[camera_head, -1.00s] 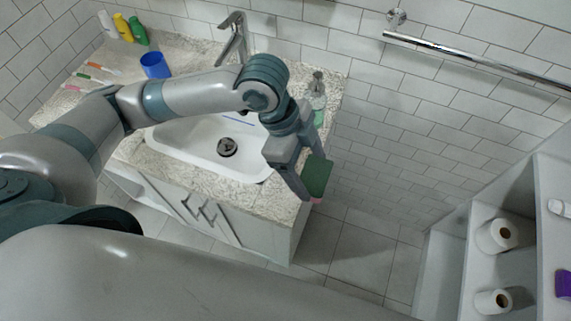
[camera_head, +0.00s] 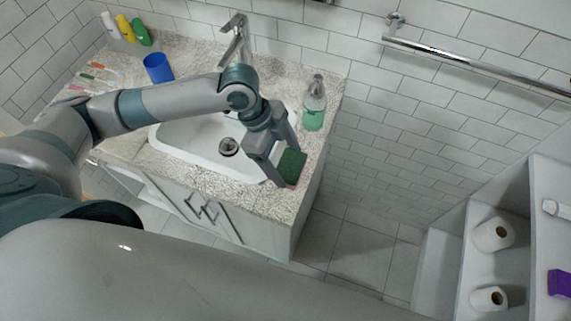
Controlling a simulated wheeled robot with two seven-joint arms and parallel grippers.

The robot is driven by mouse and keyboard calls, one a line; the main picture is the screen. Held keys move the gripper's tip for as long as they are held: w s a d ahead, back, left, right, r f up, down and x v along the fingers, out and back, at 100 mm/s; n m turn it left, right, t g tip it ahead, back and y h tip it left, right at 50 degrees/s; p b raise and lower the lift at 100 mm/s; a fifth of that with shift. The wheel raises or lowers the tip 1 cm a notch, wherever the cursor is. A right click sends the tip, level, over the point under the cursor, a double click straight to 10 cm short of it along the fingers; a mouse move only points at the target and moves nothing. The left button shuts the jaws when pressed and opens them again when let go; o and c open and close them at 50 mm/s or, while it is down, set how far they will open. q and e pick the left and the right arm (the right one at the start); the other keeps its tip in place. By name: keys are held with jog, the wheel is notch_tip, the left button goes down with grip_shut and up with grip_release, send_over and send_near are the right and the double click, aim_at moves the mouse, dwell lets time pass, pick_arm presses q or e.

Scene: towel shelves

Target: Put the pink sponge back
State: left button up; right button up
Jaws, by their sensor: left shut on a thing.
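My left gripper (camera_head: 277,178) is shut on the pink sponge (camera_head: 299,181). The sponge has a dark green top face, and only a thin pink edge of it shows. The gripper holds it over the front right part of the speckled counter (camera_head: 270,204), to the right of the sink (camera_head: 185,150). I cannot tell whether the sponge touches the counter. My right gripper is not in view.
A soap bottle with green liquid (camera_head: 314,108) stands behind the sponge on the counter. A blue cup (camera_head: 157,68), several bottles and toothbrushes are at the far left. Shelves (camera_head: 473,235) with toilet rolls and a purple item (camera_head: 560,283) stand at the right.

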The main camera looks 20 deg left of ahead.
aim_at(282, 163)
pick_arm(q)
notch_tip(282, 163, down, 3)
jog(key=shift+r+p, duration=0.1)
jog(key=shift+p, duration=0.35)
jog(key=shift+f, duration=0.25)
jog(key=o, duration=1.1)
jog(key=shift+o, duration=0.2)
